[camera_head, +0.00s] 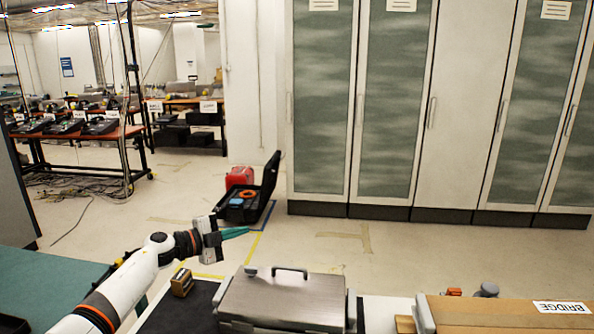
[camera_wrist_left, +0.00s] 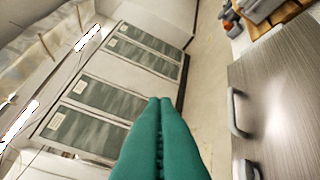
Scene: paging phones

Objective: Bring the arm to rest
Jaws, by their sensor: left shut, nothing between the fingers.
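My left arm (camera_head: 135,277) reaches in from the lower left in the head view. Its gripper (camera_head: 236,233) has green fingers pointing right, held in the air above the table's far edge. The same green fingers (camera_wrist_left: 160,135) are pressed together in the left wrist view, with nothing between them. My right gripper is in neither view.
A grey metal case (camera_head: 285,298) with a handle stands on the table just right of my left arm. A small brown box (camera_head: 182,282) is beside it. A brown box labelled BRIDGE (camera_head: 500,316) is at right. Beyond are an open black toolbox (camera_head: 240,212) and tall cabinets (camera_head: 460,110).

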